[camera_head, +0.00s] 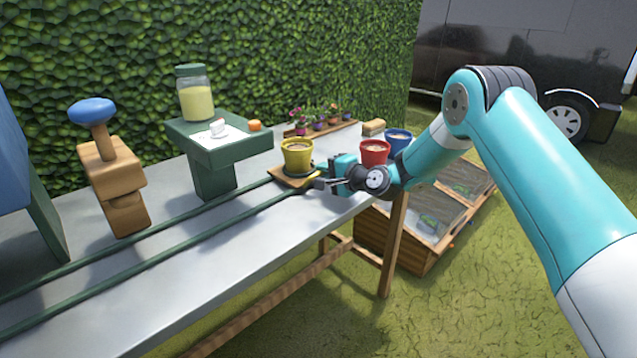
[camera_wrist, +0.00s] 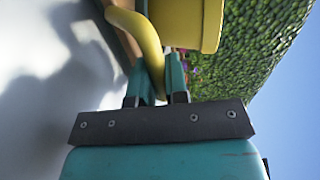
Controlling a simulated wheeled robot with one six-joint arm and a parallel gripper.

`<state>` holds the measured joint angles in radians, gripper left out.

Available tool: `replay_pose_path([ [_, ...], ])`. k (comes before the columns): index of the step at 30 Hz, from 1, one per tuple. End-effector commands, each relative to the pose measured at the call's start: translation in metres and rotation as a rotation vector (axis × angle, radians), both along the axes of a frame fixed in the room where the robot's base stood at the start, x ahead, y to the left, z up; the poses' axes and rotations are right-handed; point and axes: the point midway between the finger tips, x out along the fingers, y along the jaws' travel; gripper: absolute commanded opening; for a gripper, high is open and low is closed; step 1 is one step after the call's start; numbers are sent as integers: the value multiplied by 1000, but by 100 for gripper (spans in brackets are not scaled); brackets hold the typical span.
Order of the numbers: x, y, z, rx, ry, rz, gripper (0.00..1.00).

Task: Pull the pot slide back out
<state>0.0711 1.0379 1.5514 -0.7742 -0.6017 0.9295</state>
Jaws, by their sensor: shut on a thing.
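The pot slide (camera_head: 281,179) is a small wooden board at the right end of two dark green rails (camera_head: 160,229) on the grey table. A yellow pot (camera_head: 297,157) filled with soil stands upright on it; the pot also shows in the wrist view (camera_wrist: 195,22). My gripper (camera_head: 319,184) is at the slide's right side. In the wrist view its fingers (camera_wrist: 156,75) are shut on the slide's curved yellow handle (camera_wrist: 143,32), just beside the pot. The handle is mostly hidden in the head view.
A red pot (camera_head: 374,153) and a blue pot (camera_head: 398,139) stand close beyond my gripper. A green stand (camera_head: 222,151) holds a jar (camera_head: 195,95). A wooden block device with a blue knob (camera_head: 92,111) stands behind the rails. The rails' middle stretch is clear.

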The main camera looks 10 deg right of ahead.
Motion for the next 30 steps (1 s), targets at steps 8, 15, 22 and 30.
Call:
replay_pose_path([
  [8,10,-19,-3,-1,6,-4,0],
  [15,11,-24,-2,-3,3,-10,0],
  [22,12,-25,-2,-4,1,-14,35],
  [30,12,-24,-3,-5,3,-12,39],
])
